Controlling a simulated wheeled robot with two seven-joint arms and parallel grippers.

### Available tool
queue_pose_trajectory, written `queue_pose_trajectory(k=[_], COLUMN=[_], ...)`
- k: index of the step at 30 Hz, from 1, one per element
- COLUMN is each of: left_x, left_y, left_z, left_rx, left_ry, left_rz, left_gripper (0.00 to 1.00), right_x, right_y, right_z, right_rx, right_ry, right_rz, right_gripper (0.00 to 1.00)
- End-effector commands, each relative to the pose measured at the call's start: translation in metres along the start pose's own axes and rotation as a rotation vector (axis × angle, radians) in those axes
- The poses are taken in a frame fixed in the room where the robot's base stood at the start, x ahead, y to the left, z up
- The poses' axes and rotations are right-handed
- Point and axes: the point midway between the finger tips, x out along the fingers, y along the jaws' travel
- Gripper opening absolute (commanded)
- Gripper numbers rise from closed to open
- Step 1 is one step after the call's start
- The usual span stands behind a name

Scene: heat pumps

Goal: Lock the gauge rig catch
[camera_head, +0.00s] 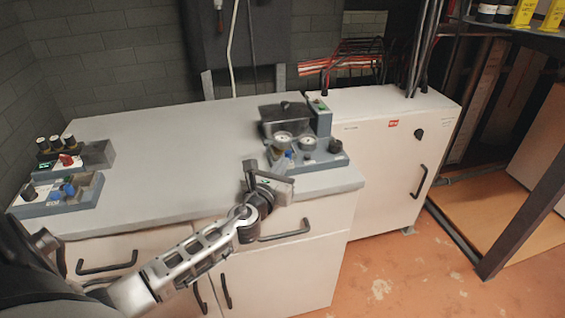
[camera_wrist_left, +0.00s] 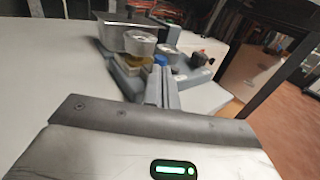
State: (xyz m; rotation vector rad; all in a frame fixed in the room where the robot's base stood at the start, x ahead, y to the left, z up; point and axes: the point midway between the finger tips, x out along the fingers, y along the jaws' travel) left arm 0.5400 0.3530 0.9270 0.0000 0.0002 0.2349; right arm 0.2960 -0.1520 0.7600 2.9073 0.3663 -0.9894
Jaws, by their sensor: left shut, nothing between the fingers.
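The gauge rig (camera_head: 307,150) sits at the right end of the grey counter, with two round gauges, a blue knob and a dark knob on its grey base. My left gripper (camera_head: 270,180) is in front of the rig, by the counter's front edge. Its fingers are shut and empty, apart from the rig as far as I can tell. I cannot make out the catch or its state. My right gripper is not in view.
Two trays (camera_head: 62,192) with knobs and small parts stand at the counter's left end. The middle of the counter (camera_head: 185,150) is bare. Drawers with black handles are below. A white cabinet (camera_head: 385,150) stands to the right, and a shelf frame (camera_head: 520,225) beyond it.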

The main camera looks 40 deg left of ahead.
Motion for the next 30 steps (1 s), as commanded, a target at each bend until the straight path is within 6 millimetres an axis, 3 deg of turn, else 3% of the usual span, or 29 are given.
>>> queue_pose_trajectory(k=[15, 22, 30], left_x=[0.011, 0.032, 0.034], left_y=[0.000, 0.010, 0.012], left_z=[0.000, 0.000, 0.003], left_rx=[0.000, 0.000, 0.000], left_ry=[0.000, -0.002, -0.006], left_rz=[0.000, 0.000, 0.003], left_gripper=[0.00, 0.00, 0.00], right_x=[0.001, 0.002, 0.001], right_y=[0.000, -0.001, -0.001], right_z=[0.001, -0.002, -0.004], right_rx=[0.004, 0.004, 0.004], right_ry=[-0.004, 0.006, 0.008], right_rz=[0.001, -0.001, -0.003], right_gripper=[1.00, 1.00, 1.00])
